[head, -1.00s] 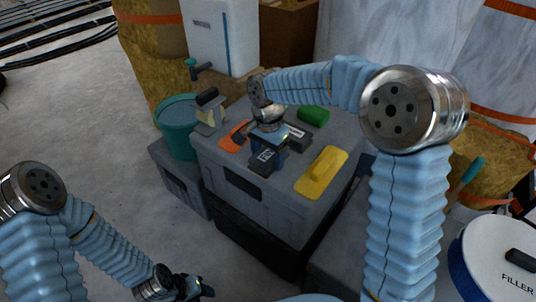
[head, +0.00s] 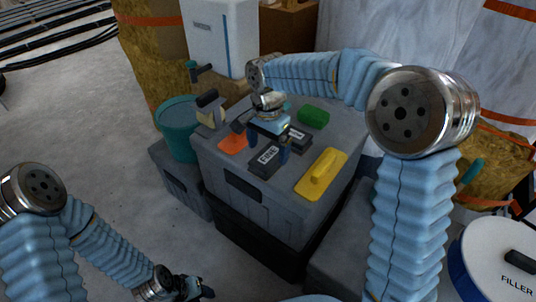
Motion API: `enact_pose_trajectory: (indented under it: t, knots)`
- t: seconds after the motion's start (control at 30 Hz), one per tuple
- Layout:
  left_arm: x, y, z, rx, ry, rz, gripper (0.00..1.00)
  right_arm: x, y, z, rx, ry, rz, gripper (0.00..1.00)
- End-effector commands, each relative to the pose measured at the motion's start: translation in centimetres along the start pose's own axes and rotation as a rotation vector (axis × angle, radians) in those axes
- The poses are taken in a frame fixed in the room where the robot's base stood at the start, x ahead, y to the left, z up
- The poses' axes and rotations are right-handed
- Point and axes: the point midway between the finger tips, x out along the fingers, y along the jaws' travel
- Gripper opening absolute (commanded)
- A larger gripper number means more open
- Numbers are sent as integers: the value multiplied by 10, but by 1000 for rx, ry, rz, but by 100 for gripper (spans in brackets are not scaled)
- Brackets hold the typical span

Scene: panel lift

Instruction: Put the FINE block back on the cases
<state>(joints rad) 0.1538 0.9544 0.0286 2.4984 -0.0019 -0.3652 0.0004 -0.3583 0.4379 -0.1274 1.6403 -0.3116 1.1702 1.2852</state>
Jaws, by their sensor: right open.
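The dark grey FINE block (head: 268,158), with white lettering, lies flat on top of the grey cases (head: 225,160), near the front edge. My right gripper (head: 268,147) is just above and behind the block with its blue fingers apart; its hand hides part of the area behind the block. It holds nothing that I can see. My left gripper (head: 188,290) is low at the bottom of the view, away from the cases, and its jaws are too small and dark to read.
On the case top are another dark labelled block (head: 298,138), an orange piece (head: 233,143), a green block (head: 313,117) and a yellow float (head: 321,174). A teal bucket (head: 180,130) and a trowel-like tool (head: 209,110) stand left. A FILLER tub (head: 500,260) is at right.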

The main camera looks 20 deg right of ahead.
Motion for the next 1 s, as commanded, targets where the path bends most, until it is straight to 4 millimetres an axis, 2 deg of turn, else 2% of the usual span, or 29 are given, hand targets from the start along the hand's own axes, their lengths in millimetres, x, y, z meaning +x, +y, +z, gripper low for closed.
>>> enact_pose_trajectory:
  t: [0.03,0.2,0.4,1.0]
  knots:
    - [-2,1,0,0,0,0,43,-14,-1,0,0,2,-5,94]
    - [-6,2,0,1,-1,1,43,-52,-1,0,0,1,-4,94]
    - [-8,4,0,1,-1,1,43,-78,0,0,1,0,-1,94]
    - [-8,4,0,1,-1,1,43,-83,0,0,1,0,0,94]
